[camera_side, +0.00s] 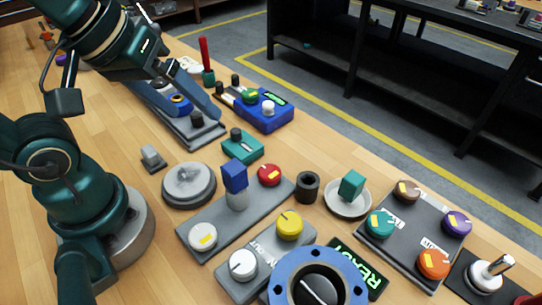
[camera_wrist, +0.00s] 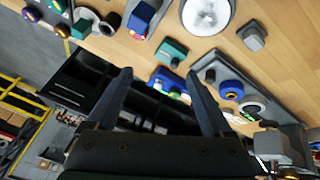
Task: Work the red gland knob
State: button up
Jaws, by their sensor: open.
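The red gland knob (camera_side: 269,174) is a round red cap with a pale mark. It sits at the far right end of a grey plate (camera_side: 217,228), beside a blue block on a pale post (camera_side: 236,182). My gripper (camera_side: 198,108) is above the bench at the upper left of the side view, well apart from the knob. In the wrist view its two fingers (camera_wrist: 160,74) are spread with nothing between them.
A teal box (camera_side: 242,148) and blue box (camera_side: 263,108) stand behind the knob. A black ring (camera_side: 307,186) and a dish with a teal block (camera_side: 347,205) are at its right. A yellow knob (camera_side: 289,225) is in front.

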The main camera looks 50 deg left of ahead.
jog(key=w+n, duration=0.3)
jog(key=n, duration=0.2)
jog(key=n+g, duration=0.6)
jog(key=n, duration=0.2)
send_over(269, 171)
notch_tip(269, 171, down, 10)
jog(key=shift+w+r, duration=0.1)
jog(key=shift+w, duration=0.05)
jog(key=shift+f, duration=2.75)
grip_shut()
jog(key=shift+m, duration=0.3)
